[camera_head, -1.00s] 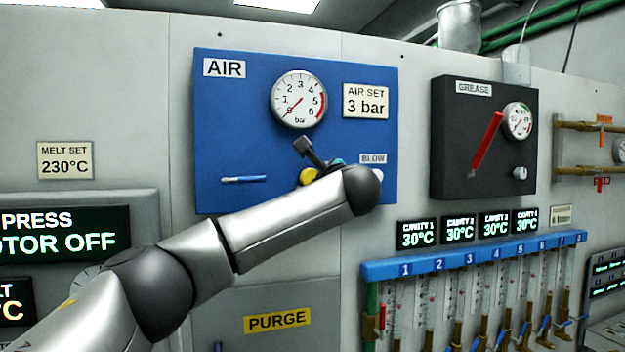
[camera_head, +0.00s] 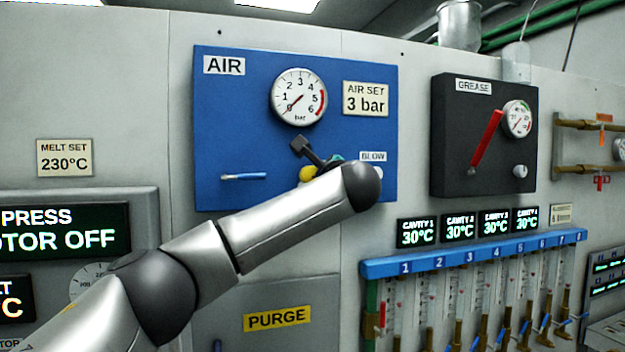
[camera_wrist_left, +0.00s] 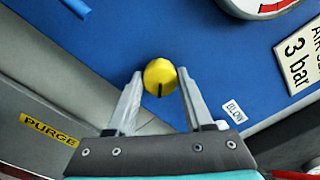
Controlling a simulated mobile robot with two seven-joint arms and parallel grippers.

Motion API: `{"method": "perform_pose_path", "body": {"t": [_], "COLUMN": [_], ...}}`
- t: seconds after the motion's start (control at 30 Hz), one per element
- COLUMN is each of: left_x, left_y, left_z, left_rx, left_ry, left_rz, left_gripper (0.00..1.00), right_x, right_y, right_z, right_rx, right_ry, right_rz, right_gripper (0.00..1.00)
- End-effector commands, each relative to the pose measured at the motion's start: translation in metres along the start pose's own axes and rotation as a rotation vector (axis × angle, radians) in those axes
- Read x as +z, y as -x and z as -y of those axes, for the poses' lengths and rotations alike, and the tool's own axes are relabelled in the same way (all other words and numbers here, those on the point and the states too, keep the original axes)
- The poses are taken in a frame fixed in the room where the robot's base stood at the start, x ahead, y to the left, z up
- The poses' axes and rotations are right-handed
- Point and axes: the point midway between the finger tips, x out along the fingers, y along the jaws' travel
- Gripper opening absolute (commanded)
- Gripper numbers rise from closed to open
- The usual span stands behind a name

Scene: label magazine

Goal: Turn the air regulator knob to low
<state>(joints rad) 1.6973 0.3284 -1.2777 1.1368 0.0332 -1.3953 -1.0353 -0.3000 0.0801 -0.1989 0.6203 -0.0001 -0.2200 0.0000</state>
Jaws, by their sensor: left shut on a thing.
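The yellow air regulator knob (camera_wrist_left: 160,76) is on the blue AIR panel (camera_head: 235,130). My left gripper (camera_wrist_left: 158,84) is shut on the knob, with one finger on each side of it in the left wrist view. The knob's dark mark points toward the gripper in that view. My right gripper is not in view.
A blue-handled lever (camera_head: 244,177) is left of the knob. The BLOW label (camera_head: 373,157) is to its right. The AIR SET 3 bar sign (camera_head: 366,98) is above. A black GREASE panel (camera_head: 455,130) with a red lever stands further right.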

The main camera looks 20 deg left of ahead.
Motion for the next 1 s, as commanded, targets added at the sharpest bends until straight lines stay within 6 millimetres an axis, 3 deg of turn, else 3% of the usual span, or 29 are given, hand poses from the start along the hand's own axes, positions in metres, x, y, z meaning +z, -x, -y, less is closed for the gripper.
{"method": "perform_pose_path", "body": {"t": [0.5, 1.0], "left_x": [-0.003, -0.004], "left_y": [0.000, 0.000], "left_z": [-0.003, -0.003], "left_rx": [-0.008, -0.016], "left_ry": [0.440, 0.915], "left_rz": [0.008, 0.018], "left_gripper": [0.00, 0.00], "right_x": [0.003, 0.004], "right_y": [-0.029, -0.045], "right_z": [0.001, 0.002], "right_rx": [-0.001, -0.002], "right_ry": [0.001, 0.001], "right_rz": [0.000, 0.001], "right_gripper": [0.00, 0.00]}}
